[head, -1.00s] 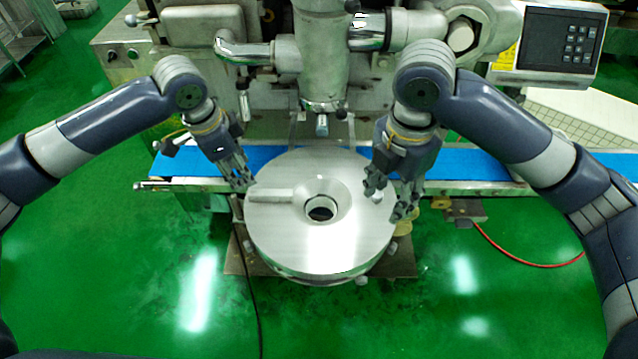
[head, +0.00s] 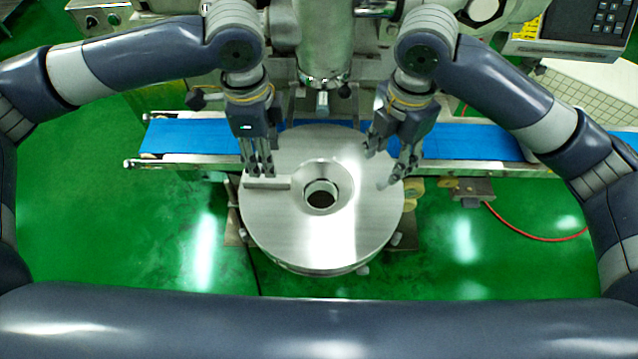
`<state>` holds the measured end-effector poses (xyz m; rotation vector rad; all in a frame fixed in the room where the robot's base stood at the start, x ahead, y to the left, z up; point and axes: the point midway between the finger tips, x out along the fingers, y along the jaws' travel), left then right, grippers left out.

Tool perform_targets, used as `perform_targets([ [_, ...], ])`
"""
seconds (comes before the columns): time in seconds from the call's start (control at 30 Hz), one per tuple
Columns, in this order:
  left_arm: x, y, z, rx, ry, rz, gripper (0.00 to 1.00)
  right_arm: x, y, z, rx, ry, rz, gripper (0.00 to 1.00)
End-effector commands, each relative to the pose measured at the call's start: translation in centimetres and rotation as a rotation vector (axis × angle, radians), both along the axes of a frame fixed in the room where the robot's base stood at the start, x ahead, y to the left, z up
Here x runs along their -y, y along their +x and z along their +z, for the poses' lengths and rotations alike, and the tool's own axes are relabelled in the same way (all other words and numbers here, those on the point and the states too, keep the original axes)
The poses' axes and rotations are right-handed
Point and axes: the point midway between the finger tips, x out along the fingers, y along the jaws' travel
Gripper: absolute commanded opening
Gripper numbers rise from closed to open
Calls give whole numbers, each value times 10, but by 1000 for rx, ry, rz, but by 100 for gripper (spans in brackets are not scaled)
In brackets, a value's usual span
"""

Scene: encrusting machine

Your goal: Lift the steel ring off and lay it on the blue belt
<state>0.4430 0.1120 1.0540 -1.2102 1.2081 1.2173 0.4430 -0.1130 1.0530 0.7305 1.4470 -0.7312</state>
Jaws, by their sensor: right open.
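A large round steel disc (head: 322,248) has a sunken centre with a dark hole. A small shiny steel ring (head: 320,186) stands around that hole. The blue belt (head: 190,137) runs left to right behind the disc. My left gripper (head: 262,173) points down at the disc's left side, its fingertips at a pale bar-like feature (head: 280,183); whether they touch it or hold it I cannot tell. My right gripper (head: 378,168) is open over the disc's right rim, to the right of the small ring, with nothing visible between its fingers.
The machine's vertical steel column (head: 328,50) hangs behind the disc, between my two arms. A keypad box (head: 590,22) is at upper right. The belt is clear left of my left gripper and right of my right gripper. A red hose (head: 530,234) lies on the green floor.

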Motion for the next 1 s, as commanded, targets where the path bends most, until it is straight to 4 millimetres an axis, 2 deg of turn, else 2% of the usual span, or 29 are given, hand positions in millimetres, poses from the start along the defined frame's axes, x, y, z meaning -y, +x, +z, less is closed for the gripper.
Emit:
perform_targets([
  [0.2, 0, -1, -42, -3, 0, 2, 42, 1, -1, -42, -5, -1, -2, 46],
  [0.4, 0, 0, -69, -1, 0, 2, 42, 0, -1, -69, -4, 0, -1, 46],
  [0.6, 0, 0, -80, 1, -1, 1, 42, 0, -1, -80, -1, 0, -1, 46],
  [0.87, 0, 0, -81, 1, -1, 1, 42, 0, 0, -81, -1, 0, -1, 46],
  [0.9, 0, 0, -81, 1, -1, 1, 37, 0, 0, -81, -1, -1, -1, 41],
  [1.0, 0, 0, -81, 1, -1, 1, 14, 0, 0, -81, -1, -1, -1, 18],
])
